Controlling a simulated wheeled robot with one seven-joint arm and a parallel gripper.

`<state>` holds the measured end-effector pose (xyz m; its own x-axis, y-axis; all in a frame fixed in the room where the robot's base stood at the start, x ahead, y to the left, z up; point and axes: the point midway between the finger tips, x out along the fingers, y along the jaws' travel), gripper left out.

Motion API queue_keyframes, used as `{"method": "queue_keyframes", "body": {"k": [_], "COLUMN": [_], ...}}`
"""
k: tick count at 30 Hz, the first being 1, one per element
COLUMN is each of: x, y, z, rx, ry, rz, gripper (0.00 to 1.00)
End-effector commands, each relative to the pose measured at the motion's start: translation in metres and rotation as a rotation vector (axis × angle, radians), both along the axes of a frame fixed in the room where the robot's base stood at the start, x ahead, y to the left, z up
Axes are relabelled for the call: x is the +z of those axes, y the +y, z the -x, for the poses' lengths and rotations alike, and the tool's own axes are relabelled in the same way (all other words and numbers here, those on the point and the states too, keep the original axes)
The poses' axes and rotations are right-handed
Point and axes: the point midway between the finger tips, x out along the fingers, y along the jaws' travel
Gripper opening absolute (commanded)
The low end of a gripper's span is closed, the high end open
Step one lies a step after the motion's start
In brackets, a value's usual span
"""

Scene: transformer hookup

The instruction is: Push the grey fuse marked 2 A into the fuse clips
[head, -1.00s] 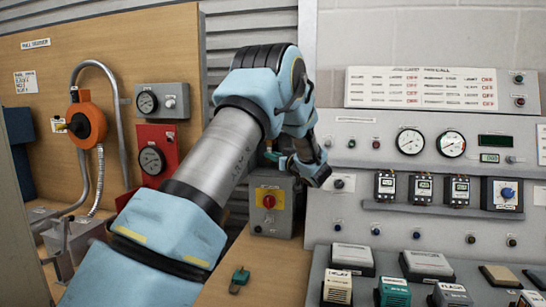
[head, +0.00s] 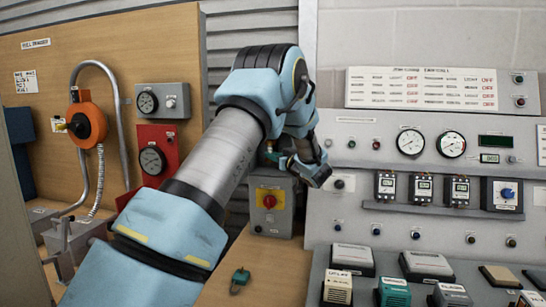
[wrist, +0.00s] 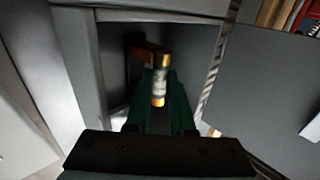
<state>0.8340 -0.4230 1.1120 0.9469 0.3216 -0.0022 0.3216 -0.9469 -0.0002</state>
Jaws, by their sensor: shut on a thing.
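The fuse (wrist: 160,86) shows in the wrist view, with a pale grey body and brass end caps. Its marking is too small to read. My gripper (wrist: 161,98) is shut on it between green fingers. A copper-coloured part (wrist: 146,50), perhaps a fuse clip, is just beyond and left of the fuse's far end, inside a dark grey recess. I cannot tell whether fuse and copper part touch. In the head view my gripper (head: 305,163) is above and right of the switch box, and the fuse cannot be made out.
A grey box (head: 272,225) with a red and yellow rotary switch (head: 269,200) stands below my gripper. The instrument panel (head: 360,145) is close on the right. A small green padlock-like object (head: 240,279) lies on the wooden bench. Grey walls (wrist: 80,60) flank the recess closely.

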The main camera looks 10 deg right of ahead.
Motion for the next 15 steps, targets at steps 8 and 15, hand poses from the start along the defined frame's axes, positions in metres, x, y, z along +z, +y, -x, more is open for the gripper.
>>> {"method": "queue_keyframes", "body": {"k": [8,15], "x": [0.0020,0.0023], "y": [-0.0121,-0.0117], "z": [0.0024,0.0036], "rx": [-0.024,-0.024], "ry": [-0.001,-0.001], "rz": [0.005,0.006], "gripper": [0.31,0.31]}}
